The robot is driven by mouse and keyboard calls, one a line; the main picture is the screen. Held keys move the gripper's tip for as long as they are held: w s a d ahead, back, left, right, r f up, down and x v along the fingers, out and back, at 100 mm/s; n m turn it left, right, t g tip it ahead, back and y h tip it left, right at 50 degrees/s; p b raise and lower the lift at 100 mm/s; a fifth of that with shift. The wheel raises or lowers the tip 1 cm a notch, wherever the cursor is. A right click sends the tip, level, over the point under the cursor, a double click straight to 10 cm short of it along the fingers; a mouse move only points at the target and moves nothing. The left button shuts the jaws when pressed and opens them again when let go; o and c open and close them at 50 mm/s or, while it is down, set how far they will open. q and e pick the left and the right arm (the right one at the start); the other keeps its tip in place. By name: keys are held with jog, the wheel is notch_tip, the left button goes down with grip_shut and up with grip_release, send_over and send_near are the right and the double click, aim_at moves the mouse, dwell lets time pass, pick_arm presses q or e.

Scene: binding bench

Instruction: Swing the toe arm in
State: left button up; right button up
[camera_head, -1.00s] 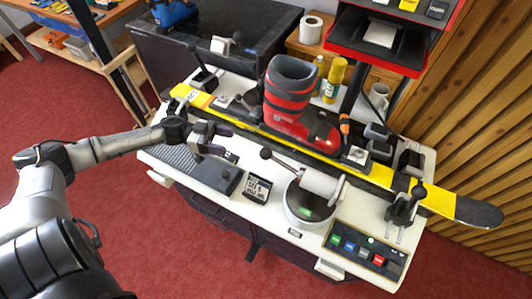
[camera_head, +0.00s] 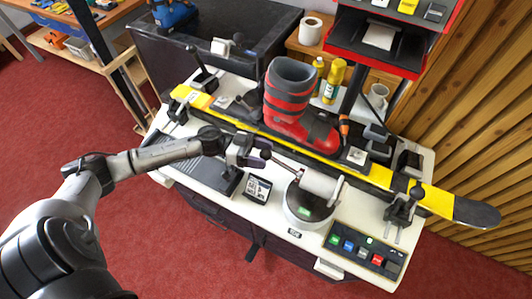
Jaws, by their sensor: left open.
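The toe arm appears to be the rod (camera_head: 286,162) that reaches left from a pale cylinder (camera_head: 319,186) on a round grey-and-white base (camera_head: 308,207). My left gripper (camera_head: 264,153) is open at the rod's left end. Its fingers are around or right beside the dark knob there, which they mostly hide. I cannot tell whether they touch it. A red and black ski boot (camera_head: 288,98) stands upright on a yellow and black ski (camera_head: 322,165) behind the gripper. My right gripper is not in view.
A small display (camera_head: 257,190) lies left of the round base. A button panel (camera_head: 364,250) sits at the bench's front right, below a clamp (camera_head: 403,207). A dark ridged pad (camera_head: 222,176) lies under my left arm. Bottles (camera_head: 332,82) stand behind the boot.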

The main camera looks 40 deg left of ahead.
pick_arm(q)
jog(key=shift+w+d, duration=0.3)
jog(key=shift+d, duration=0.25)
grip_shut()
dwell(0.4)
